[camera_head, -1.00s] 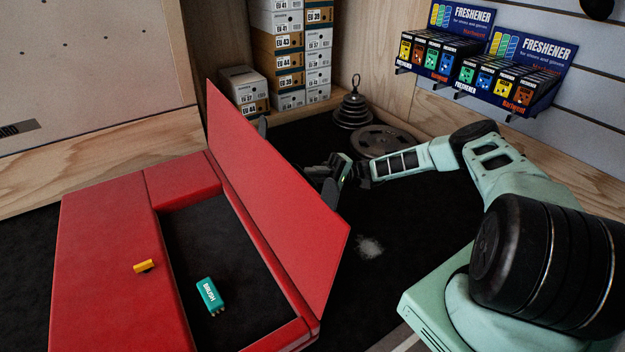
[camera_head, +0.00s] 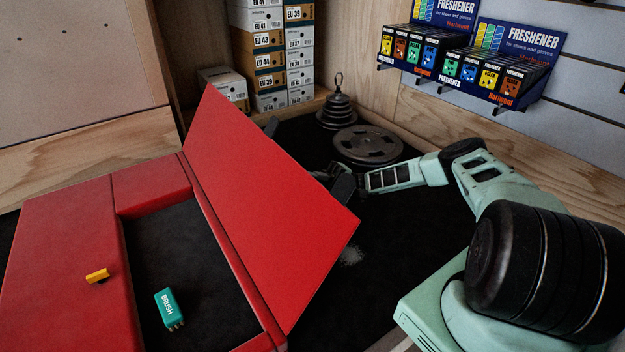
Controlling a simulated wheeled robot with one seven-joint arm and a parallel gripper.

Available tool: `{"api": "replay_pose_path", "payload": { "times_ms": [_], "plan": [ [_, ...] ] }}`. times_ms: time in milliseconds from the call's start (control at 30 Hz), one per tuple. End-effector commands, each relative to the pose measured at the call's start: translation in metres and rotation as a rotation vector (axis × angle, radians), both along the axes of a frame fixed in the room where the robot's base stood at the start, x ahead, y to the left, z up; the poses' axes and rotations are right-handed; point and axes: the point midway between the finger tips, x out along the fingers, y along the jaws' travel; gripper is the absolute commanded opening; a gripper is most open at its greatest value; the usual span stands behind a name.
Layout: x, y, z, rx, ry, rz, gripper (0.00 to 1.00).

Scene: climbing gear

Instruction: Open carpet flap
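The red carpet flap (camera_head: 262,205) stands raised along the right side of a red pad (camera_head: 62,270), leaning to the right. Its inner side faces the camera. Below it lies an open black recess (camera_head: 185,250). My gripper (camera_head: 330,178) is low behind the flap's right upper edge, on the side away from the recess. The flap hides part of it, so I cannot see whether its fingers are open or whether they touch the flap.
A teal brush block (camera_head: 168,309) lies in the recess, and a yellow tab (camera_head: 97,275) sits on the pad's left part. Shoe boxes (camera_head: 268,60), stacked weights (camera_head: 338,105) and a flat disc (camera_head: 368,145) stand behind. Dark floor (camera_head: 410,235) is clear right of the flap.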

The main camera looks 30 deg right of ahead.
Motion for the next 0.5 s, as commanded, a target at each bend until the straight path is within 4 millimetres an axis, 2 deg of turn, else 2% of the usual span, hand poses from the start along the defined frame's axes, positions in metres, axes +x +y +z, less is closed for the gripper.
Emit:
{"api": "replay_pose_path", "payload": {
  "times_ms": [33,167,200,267,300,500],
  "plan": [
    [-0.0026,0.0088,-0.011,-0.018,0.014,0.012,0.0],
    [-0.0028,0.0091,-0.0113,-0.017,0.014,0.012,0.0],
    [-0.0028,0.0092,-0.0114,-0.017,0.014,0.012,0.13],
    [-0.0027,0.009,-0.011,-0.016,0.014,0.012,0.3],
    [-0.0026,0.0087,-0.0106,-0.016,0.013,0.012,0.32],
    [-0.0021,0.0068,-0.0082,-0.015,0.009,0.01,0.32]
  ]
}}
